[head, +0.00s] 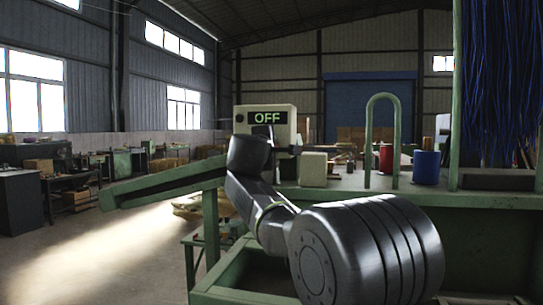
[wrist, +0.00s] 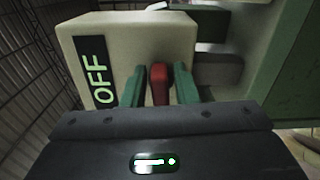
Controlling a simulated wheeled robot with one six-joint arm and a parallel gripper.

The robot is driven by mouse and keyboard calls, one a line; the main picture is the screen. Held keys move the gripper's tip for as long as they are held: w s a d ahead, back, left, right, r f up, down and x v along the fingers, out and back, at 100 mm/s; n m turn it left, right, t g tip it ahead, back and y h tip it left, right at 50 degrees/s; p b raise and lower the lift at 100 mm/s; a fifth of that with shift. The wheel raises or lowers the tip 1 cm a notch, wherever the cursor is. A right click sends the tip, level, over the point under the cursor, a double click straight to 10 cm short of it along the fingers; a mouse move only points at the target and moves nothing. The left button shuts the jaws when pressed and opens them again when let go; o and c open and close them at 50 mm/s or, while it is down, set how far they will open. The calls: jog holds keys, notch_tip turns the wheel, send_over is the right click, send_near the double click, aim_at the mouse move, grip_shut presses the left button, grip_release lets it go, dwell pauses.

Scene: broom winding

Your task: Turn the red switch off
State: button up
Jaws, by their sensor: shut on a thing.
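The switch box (head: 254,118) is a cream box at the far side of the green workbench, and its black panel reads OFF in green. In the wrist view the box (wrist: 135,38) fills the upper middle. The red switch (wrist: 159,84) sticks out from it. My gripper (wrist: 159,88) has its two green fingers on either side of the red switch, shut on it. In the head view my arm hides the switch and the fingers.
The green workbench (head: 437,200) carries a small cream block (head: 313,170), a green hoop (head: 370,140), a red spool (head: 386,158) and a blue spool (head: 426,168). Blue bristles (head: 497,70) hang at the right. Open floor (head: 95,255) lies at the left.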

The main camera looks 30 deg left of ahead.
jog(key=shift+f+m+b, duration=0.1)
jog(key=shift+m+b, duration=0.35)
jog(key=shift+m, duration=0.15)
jog(key=o, duration=0.7)
jog(key=b+v, duration=0.1)
jog(key=v, duration=1.2)
jog(key=shift+s+b, duration=0.4)
jog(key=shift+w, duration=0.1)
jog(key=p+x, duration=0.2)
jog(key=x, duration=1.1)
jog(key=shift+w, duration=0.35)
